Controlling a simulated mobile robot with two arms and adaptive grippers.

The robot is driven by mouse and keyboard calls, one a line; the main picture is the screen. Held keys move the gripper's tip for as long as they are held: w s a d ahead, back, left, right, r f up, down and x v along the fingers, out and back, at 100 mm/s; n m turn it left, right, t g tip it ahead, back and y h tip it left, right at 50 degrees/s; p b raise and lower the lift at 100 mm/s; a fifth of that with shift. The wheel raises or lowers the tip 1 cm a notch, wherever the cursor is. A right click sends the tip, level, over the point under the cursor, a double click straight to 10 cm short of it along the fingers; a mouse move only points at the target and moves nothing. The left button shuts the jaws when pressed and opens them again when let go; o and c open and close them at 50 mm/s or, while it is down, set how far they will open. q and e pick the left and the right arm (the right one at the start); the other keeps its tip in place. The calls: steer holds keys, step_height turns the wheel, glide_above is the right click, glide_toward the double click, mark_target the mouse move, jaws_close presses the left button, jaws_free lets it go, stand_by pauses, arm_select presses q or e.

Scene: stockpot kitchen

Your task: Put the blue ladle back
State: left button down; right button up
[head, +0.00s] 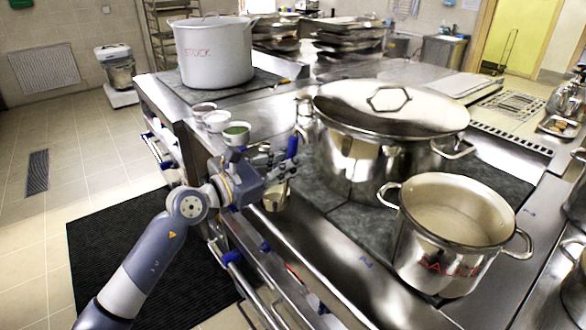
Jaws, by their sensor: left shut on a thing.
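My left gripper (284,165) is shut on the blue ladle and holds it upright at the front edge of the steel counter. The ladle's blue handle (292,146) sticks up above the fingers. Its metal bowl (275,198) hangs below them, near the counter edge; I cannot tell whether it touches anything. The fingers hide the middle of the ladle. My right gripper is not in view.
A large lidded steel pot (365,165) stands right of the gripper, with an open pot marked "SAUCE" (430,255) nearer. Small cups (217,121) stand left of the gripper. A white stockpot (213,58) stands behind. A rail runs along the counter front.

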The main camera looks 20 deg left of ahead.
arm_select(q)
steer(key=w+f, duration=0.3)
steer(key=shift+w+f, duration=0.1)
steer(key=shift+f, duration=0.35)
steer(key=c, duration=1.6)
jaws_free()
steer(key=b+v, duration=0.3)
steer(key=v, duration=0.9)
